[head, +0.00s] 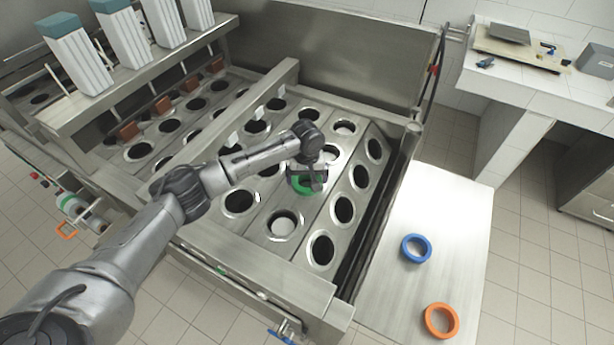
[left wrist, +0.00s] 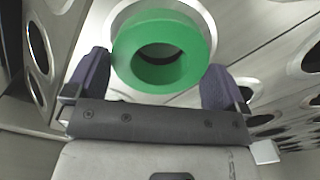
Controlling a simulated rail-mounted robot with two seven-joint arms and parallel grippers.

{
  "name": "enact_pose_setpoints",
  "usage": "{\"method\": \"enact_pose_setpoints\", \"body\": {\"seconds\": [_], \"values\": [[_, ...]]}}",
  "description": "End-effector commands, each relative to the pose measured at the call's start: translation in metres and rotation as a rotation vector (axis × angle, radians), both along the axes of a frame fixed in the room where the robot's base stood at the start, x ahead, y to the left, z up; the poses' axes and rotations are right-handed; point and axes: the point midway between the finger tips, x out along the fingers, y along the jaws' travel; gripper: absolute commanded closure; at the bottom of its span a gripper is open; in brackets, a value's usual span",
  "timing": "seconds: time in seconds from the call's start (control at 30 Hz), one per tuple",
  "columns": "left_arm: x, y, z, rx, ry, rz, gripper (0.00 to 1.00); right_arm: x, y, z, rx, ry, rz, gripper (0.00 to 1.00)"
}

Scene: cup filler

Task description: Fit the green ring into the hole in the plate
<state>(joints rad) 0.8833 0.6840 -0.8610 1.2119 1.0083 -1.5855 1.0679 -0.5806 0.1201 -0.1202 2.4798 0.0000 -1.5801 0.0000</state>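The green ring (head: 302,188) is at a round hole in the steel plate (head: 262,222), below my left gripper (head: 311,182). In the left wrist view the ring (left wrist: 160,50) lies over the hole, with part of the pale hole rim (left wrist: 120,14) showing behind it. How deep it sits in the hole I cannot tell. The two dark fingers of my left gripper (left wrist: 157,72) stand apart, one near each side of the ring, with small gaps visible. My right gripper is in neither view.
A blue ring (head: 416,249) and an orange ring (head: 441,321) lie on the pale side table (head: 455,215). The plate has several other holes, some open and some with white inside. White cartons (head: 75,55) stand on a raised shelf at the back left.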

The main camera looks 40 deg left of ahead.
Motion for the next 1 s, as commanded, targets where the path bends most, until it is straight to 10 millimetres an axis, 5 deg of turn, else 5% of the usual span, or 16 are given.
{"method": "enact_pose_setpoints", "body": {"seconds": [0.27, 0.7, 1.0], "values": [[0.001, 0.000, 0.024, -0.001, -0.002, 0.001, 0.00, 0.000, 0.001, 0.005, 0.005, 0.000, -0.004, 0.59], [0.000, 0.000, 0.107, -0.001, -0.002, 0.000, 0.00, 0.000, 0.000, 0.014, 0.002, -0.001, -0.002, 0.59], [0.000, -0.001, 0.135, -0.001, -0.001, 0.000, 0.00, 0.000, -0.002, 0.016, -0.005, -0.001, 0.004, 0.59]]}}
